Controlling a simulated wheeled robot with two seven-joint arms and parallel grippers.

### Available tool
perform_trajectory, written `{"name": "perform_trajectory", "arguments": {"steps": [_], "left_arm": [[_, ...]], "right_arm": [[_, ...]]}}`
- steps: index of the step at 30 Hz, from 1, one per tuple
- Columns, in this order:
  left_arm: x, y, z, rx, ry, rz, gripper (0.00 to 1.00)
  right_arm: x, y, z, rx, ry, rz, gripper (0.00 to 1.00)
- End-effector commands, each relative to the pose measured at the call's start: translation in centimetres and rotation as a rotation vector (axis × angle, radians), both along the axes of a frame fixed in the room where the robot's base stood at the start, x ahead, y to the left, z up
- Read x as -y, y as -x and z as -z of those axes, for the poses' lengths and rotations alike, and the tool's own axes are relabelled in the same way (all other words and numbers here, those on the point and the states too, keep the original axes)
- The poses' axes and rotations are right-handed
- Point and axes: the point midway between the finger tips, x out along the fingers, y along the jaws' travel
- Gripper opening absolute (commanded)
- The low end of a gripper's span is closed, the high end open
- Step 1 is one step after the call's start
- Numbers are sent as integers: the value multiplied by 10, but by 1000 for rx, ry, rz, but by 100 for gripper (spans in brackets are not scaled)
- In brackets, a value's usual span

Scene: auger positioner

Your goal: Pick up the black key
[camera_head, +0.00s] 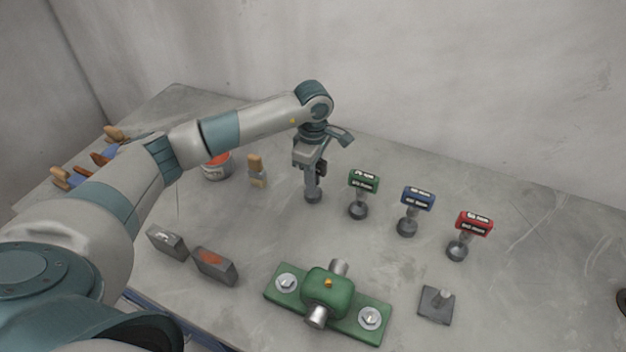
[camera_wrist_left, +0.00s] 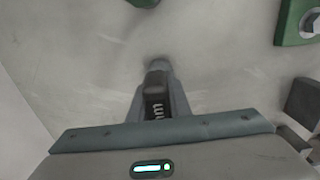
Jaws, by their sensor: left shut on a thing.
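The black key (camera_wrist_left: 155,108) is between the fingers of my left gripper (camera_wrist_left: 163,100) in the left wrist view, with pale lettering showing on its dark handle. In the head view my left gripper (camera_head: 314,172) points down over the table, at the left end of the row of keys. It is shut on the black key, whose round grey end (camera_head: 313,196) shows below the fingers. Most of the handle is hidden by the fingers. I cannot tell whether the key's end touches the table. My right gripper is not in view.
Green (camera_head: 363,181), blue (camera_head: 417,198) and red (camera_head: 473,223) keys stand upright to the right. A green fixture (camera_head: 328,292) and a small grey plate with a peg (camera_head: 437,303) are nearer. Two grey blocks (camera_head: 214,266) lie front left. A can (camera_head: 216,168) stands behind.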

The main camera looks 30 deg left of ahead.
Motion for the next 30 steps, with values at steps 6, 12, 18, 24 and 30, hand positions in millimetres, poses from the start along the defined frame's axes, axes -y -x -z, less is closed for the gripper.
{"name": "perform_trajectory", "arguments": {"steps": [6, 12, 18, 24, 30], "left_arm": [[0, -1, -12, 4, 2, 0, 0], [0, -2, -40, 7, 1, 0, 0], [0, -2, -72, 6, 1, 0, 0], [0, -1, -94, 3, 1, 1, 0], [0, -1, -101, 2, 1, 0, 0]], "right_arm": [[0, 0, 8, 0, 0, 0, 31], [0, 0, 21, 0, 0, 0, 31], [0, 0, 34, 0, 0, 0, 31], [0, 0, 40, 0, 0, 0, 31], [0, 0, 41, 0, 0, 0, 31]]}}
